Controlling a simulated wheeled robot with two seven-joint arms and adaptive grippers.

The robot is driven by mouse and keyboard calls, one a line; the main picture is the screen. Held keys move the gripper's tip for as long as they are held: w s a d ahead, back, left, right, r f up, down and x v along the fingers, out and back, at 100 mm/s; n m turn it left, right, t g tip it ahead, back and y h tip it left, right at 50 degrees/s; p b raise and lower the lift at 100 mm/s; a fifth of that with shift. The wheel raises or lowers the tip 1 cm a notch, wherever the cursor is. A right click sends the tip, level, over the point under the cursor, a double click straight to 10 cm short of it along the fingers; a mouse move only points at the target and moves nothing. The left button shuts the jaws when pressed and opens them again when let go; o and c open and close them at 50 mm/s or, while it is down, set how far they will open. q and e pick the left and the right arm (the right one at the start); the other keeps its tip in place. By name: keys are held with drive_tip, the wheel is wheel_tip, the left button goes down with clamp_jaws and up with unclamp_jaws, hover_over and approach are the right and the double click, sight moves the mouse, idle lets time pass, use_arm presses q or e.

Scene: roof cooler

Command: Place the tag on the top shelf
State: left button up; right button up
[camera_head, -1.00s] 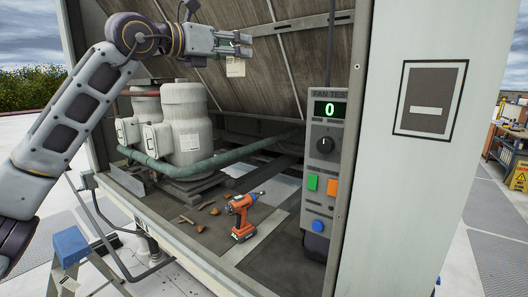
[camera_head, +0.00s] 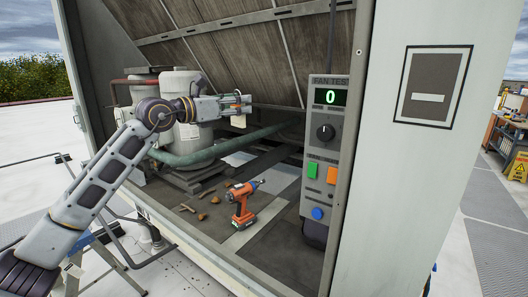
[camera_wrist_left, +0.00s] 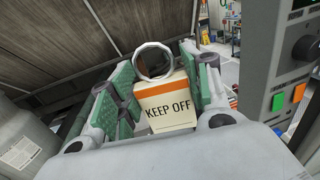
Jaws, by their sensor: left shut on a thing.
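The tag (camera_wrist_left: 167,112) is a cream card with an orange band, the words KEEP OFF and a pale ring at its top. My left gripper (camera_wrist_left: 160,85) is shut on it, with green-padded fingers on either side. My right gripper is not in view. No shelf can be clearly identified as the top shelf; a workbench (camera_head: 508,133) with items on it stands at the far right.
An orange drill (camera_head: 241,208) stands on the housing floor beside small brown scraps. The fan test panel (camera_head: 325,140) and the housing's side wall (camera_head: 400,200) are to the right of the gripper. A yellow sign (camera_head: 519,168) stands by the workbench. A blue-topped stepladder is at lower left.

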use_arm(q)
drive_tip(key=s+a+f+n+t+y, duration=0.1)
drive_tip(key=s+a+f, duration=0.15)
drive_tip(key=f, duration=1.05)
drive_tip(key=s+a+f+n+t+y, duration=0.15)
drive_tip(key=a+f, duration=0.25)
drive_tip(key=f, duration=0.9)
drive_tip(key=s+a+f+n+t+y, duration=0.1)
drive_tip(key=a+f+y, duration=0.15)
drive_tip(key=f, duration=1.05)
drive_tip(key=s+a+f+n+t+y, duration=0.1)
drive_tip(key=s+a+f+n+y, duration=0.1)
drive_tip(key=s+a+f, duration=0.3)
drive_tip(key=s+a+f+n+t+y, duration=0.1)
drive_tip(key=s+a+f, duration=0.3)
drive_tip(key=s+f, duration=0.7)
drive_tip(key=shift+s+a+f+n+y, duration=0.35)
drive_tip(key=shift+a+f+y, duration=0.05)
drive_tip(key=shift+f+y, duration=0.5)
drive_tip(key=shift+d+y, duration=0.3)
drive_tip(key=shift+d, duration=0.15)
drive_tip(key=shift+w+d+r+n+y, duration=0.15)
drive_tip(key=shift+d+n+y, duration=0.5)
drive_tip(key=shift+d, duration=0.35)
drive_tip(key=shift+d+r+n+y, duration=0.1)
drive_tip(key=shift+d+n+y, duration=0.35)
drive_tip(key=shift+d+y, duration=0.4)
drive_tip(key=shift+d, duration=0.15)
